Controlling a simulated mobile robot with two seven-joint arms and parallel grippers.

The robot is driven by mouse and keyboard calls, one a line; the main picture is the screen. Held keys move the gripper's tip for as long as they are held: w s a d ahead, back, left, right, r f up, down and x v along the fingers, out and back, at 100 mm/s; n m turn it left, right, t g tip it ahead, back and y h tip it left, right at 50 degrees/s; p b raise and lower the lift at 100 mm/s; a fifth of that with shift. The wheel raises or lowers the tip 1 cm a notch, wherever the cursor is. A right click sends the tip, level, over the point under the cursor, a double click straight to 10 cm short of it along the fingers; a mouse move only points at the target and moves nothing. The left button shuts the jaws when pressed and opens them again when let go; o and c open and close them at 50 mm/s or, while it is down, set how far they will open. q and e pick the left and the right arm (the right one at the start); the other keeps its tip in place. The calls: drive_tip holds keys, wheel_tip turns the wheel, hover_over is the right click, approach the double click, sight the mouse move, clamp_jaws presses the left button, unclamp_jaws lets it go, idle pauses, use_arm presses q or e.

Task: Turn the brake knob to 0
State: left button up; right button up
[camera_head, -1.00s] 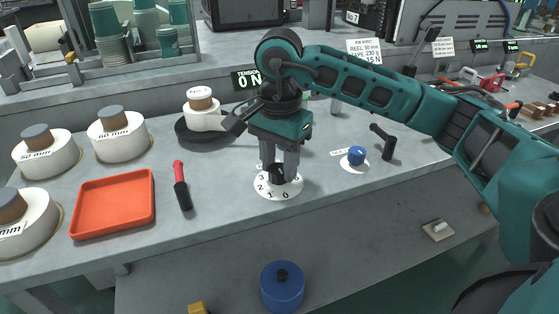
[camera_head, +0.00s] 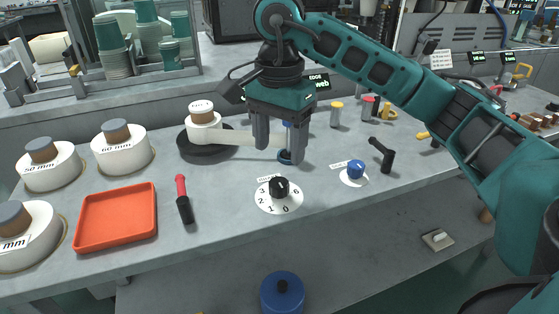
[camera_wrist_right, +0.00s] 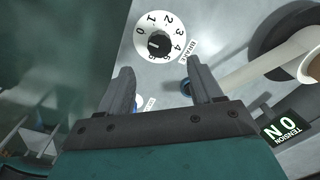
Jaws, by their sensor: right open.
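The brake knob (camera_head: 279,187) is black and sits on a white dial (camera_head: 273,206) with numbers around it, near the bench's front edge. In the right wrist view the knob (camera_wrist_right: 157,43) and the dial (camera_wrist_right: 141,45) lie beyond the fingertips; I cannot tell surely which number the knob points to. My right gripper (camera_head: 279,156) is open and empty, above and behind the knob and apart from it. Its spread fingers also show in the right wrist view (camera_wrist_right: 161,75). My left gripper is not in view.
A blue knob (camera_head: 355,168) and a black lever (camera_head: 382,154) stand to the right. A white tape runs from a reel (camera_head: 203,125) behind my right gripper. A red-handled tool (camera_head: 184,200) and an orange tray (camera_head: 115,216) lie left.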

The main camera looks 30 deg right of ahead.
wheel_tip(320, 180, up, 5)
drive_tip(key=shift+r+p, duration=0.15)
drive_tip(key=shift+p, duration=0.8)
